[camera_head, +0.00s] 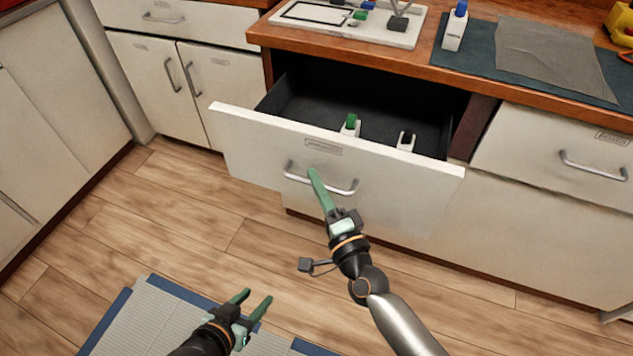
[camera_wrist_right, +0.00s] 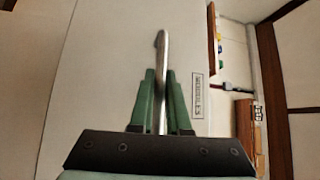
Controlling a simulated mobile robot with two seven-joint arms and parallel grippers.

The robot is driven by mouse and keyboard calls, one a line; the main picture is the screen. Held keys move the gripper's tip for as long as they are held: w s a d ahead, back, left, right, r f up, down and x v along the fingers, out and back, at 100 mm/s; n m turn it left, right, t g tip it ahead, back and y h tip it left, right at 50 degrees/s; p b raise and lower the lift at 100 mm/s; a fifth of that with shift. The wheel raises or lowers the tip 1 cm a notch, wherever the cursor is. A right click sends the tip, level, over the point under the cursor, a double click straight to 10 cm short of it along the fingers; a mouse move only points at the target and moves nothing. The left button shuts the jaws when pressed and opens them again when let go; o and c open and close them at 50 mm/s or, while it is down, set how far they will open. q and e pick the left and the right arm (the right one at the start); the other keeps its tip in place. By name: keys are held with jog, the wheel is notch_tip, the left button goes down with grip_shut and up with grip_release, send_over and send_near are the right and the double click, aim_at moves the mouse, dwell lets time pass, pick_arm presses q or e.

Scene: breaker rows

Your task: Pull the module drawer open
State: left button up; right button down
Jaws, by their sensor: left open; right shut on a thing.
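The module drawer (camera_head: 240,143) stands pulled out from the cabinet, its dark inside showing. Its metal bar handle (camera_head: 345,189) runs across the white front. My right gripper (camera_head: 314,174) is shut on this handle. The right wrist view shows the handle (camera_wrist_right: 161,75) between the two green fingers (camera_wrist_right: 160,105), beside a label reading MODULES (camera_wrist_right: 197,95). Two modules are in the drawer: one with a green top (camera_head: 350,125) and one with a black top (camera_head: 405,140). My left gripper (camera_head: 258,297) is open and empty, low over the floor.
The wooden counter (camera_head: 400,65) above holds a white tray (camera_head: 330,28), a dark mat (camera_head: 480,55) with a grey cloth (camera_head: 550,58), and a white module with a blue top (camera_head: 455,28). Closed drawers and cupboards flank the open drawer.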

jog(key=c, duration=0.9)
grip_release()
pick_arm(q)
jog(key=shift+s+f, duration=0.2)
jog(key=shift+s, duration=0.05)
pick_arm(e)
jog(key=v, duration=1.2)
jog(key=shift+s+d, duration=0.15)
jog(key=shift+s, duration=0.1)
pick_arm(q)
jog(key=shift+r, duration=0.1)
